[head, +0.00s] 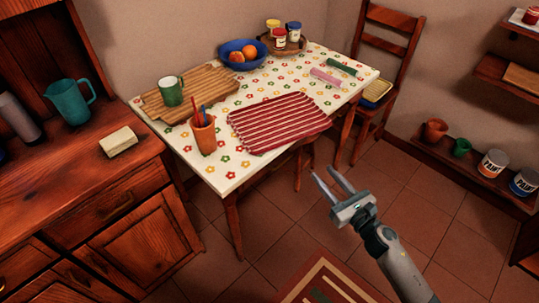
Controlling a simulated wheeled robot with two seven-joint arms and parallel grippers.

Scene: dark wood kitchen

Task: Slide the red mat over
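The red mat (278,122) with white stripes lies on the table (322,99), which has a white cloth with a flower pattern. The mat is near the table's front edge, and its right corner reaches that edge. My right gripper (328,177) is in front of the table, over the floor, apart from the mat. Its two fingers are spread and nothing is between them. My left gripper is not in view.
An orange cup (203,137) with pens stands left of the mat. A green mug (171,91) is on a wooden board (215,82). A blue bowl (243,54) of oranges, a tray of jars (280,38) and a pink roll (325,77) are behind. A chair (378,75) stands right.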

